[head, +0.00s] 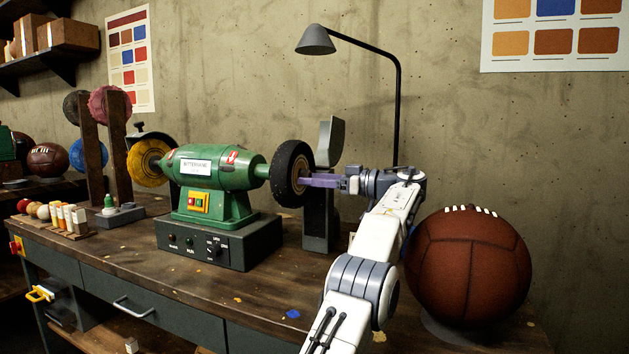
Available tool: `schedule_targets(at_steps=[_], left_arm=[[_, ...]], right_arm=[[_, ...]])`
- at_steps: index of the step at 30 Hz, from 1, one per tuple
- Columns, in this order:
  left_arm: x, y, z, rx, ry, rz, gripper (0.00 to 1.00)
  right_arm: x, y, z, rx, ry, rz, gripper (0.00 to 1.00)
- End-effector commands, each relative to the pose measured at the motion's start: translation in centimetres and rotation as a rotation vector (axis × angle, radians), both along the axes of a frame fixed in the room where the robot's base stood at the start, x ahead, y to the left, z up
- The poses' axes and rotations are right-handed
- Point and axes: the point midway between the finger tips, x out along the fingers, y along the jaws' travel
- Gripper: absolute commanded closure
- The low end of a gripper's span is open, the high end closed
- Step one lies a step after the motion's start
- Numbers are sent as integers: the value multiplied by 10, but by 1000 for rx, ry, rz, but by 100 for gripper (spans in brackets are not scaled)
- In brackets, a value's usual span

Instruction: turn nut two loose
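A green bench grinder (215,180) stands on a dark base box on the workbench. Its left shaft carries a yellow buffing wheel (149,162); its right shaft carries a black-rimmed wheel (288,174) with a pale hub. Any nut there is too small or covered by the fingers to make out. The fingers overlap from this side, so their opening does not show.
A grey upright stand (321,220) rises just behind my fingers. A large brown leather ball (468,265) sits right of my arm. A black lamp (398,110) stands behind. Small coloured pieces (68,217) lie at the left. The bench front is mostly clear.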

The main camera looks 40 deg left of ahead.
Motion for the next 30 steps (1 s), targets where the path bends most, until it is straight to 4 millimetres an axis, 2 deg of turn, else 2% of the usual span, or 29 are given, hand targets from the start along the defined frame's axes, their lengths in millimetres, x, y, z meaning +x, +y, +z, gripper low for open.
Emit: schedule_targets(at_steps=[5, 8, 15, 17, 24, 30], left_arm=[[0, 0, 3, 1, -1, 0, 38], [0, 0, 12, 1, -1, 0, 38], [0, -1, 52, 0, -1, -1, 38], [2, -19, 55, 0, -1, -6, 38], [1, -69, 87, 1, -1, -5, 38], [1, -101, 105, 0, 0, -3, 38]], right_arm=[[0, 0, 3, 0, 0, 0, 100], [0, 0, 10, 0, 0, 0, 100], [0, 0, 47, 0, 0, 0, 100], [0, 0, 47, 1, -1, 0, 100], [0, 0, 73, 0, 0, 0, 100], [0, 0, 92, 0, 0, 0, 100]])
